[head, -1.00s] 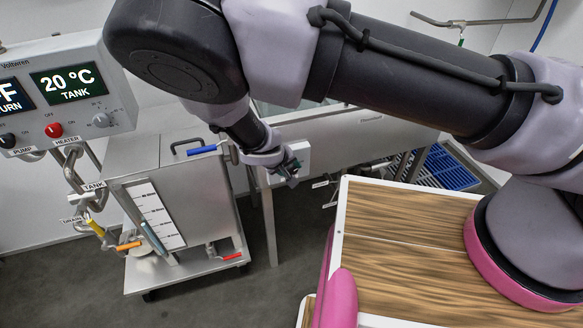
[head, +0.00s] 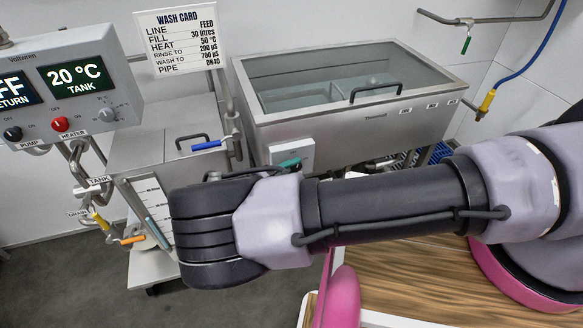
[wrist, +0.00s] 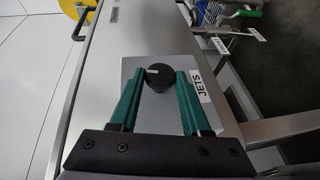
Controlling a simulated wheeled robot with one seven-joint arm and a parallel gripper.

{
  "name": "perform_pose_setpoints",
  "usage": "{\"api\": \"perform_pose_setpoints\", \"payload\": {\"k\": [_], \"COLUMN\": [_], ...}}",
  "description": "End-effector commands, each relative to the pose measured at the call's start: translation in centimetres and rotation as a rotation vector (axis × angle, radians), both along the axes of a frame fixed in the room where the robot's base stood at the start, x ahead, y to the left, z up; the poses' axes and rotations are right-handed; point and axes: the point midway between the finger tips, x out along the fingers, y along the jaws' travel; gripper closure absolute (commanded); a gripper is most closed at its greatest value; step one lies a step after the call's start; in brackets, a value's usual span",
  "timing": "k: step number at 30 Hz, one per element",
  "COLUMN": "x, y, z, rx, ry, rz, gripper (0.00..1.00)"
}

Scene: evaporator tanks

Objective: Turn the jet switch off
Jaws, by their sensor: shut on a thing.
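The jet switch is a round black knob (wrist: 160,77) with a white mark, on a pale box labelled JETS (wrist: 200,88) in the wrist view. The mark points up and left in that view. My gripper (wrist: 159,80) has its green fingers on both sides of the knob and is shut on it. In the head view the box (head: 305,150) is on the front of the steel wash tank, at its lower left. A green finger (head: 291,162) shows against the box; my arm hides the rest of the gripper, and the knob cannot be seen there.
The wash tank (head: 350,125) has a handled lid. A control panel (head: 58,90) with a red heater knob and a 20 °C display is at left. Steel pipes and coloured valve handles (head: 207,145) sit near the smaller tank. A wooden top (head: 430,270) is at lower right.

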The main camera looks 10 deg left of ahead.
Motion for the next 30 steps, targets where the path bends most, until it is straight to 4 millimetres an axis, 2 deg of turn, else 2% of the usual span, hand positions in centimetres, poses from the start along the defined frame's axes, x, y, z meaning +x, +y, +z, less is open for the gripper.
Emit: {"api": "perform_pose_setpoints", "payload": {"k": [12, 28, 29, 30], "x": [-0.01, 0.01, 0.01, 0.02], "y": [0.10, 0.02, 0.02, 0.01], "z": [-0.41, -0.43, -0.43, -0.43], "rx": [-0.150, -0.169, -0.169, -0.168], "ry": [-0.089, -0.100, -0.100, -0.101], "rz": [0.003, 0.001, 0.001, 0.001], "gripper": [1.00, 1.00, 0.45, 0.30]}}
